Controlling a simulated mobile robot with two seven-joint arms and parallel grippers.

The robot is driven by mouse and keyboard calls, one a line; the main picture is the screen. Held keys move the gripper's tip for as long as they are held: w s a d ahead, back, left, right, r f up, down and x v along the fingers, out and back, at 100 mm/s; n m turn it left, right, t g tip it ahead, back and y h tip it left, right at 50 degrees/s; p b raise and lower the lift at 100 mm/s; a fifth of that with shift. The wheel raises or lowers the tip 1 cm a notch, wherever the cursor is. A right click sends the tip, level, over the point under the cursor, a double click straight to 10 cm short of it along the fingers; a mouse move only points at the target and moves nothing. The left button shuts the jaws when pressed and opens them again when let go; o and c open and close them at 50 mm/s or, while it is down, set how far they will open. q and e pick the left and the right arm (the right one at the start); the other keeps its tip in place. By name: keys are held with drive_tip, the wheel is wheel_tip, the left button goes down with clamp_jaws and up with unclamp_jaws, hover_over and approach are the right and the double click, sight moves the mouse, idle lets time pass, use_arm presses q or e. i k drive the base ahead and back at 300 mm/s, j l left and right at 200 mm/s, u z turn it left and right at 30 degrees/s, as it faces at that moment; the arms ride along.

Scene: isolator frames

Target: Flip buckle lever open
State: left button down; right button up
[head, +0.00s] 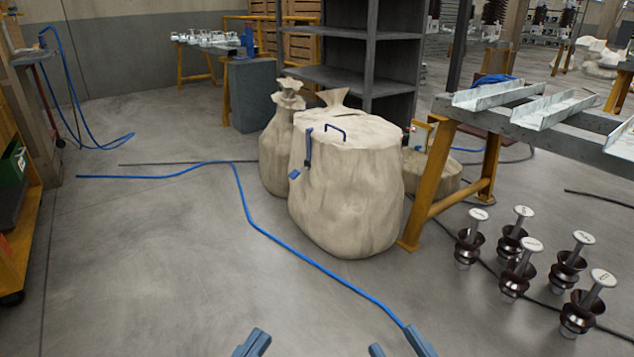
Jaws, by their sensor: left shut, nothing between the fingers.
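A big beige sack (345,200) stands on the floor in the middle of the head view. A dark blue strap-like piece (308,148) lies against its upper left side, with a small lighter blue part (294,174) at its lower end. A dark blue bent handle (336,128) stands on the sack's top. Which of these is the buckle lever I cannot tell. My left gripper (252,342) is shut and empty at the bottom edge. My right gripper (397,338) is at the bottom edge to its right, its fingers apart, empty. Both are well short of the sack.
A smaller tied sack (280,150) stands behind on the left. A blue hose (280,242) runs across the floor toward my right gripper. Several dark insulators (515,270) stand at the right, near a yellow-legged bench (450,195) with metal channels. The floor at left front is clear.

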sight(295, 173)
drive_tip(key=i+j+z, duration=0.65)
drive_tip(key=z, duration=0.2)
drive_tip(key=i+j, duration=0.2)
drive_tip(key=j, duration=0.15)
drive_tip(key=i+j, duration=0.2)
drive_tip(key=i+j+z, duration=0.1)
drive_tip(key=j, duration=0.35)
drive_tip(key=i+j, duration=0.45)
drive_tip(key=j, duration=0.2)
drive_tip(key=i+l, duration=0.3)
drive_tip(key=i, duration=0.15)
drive_tip(key=z, duration=0.05)
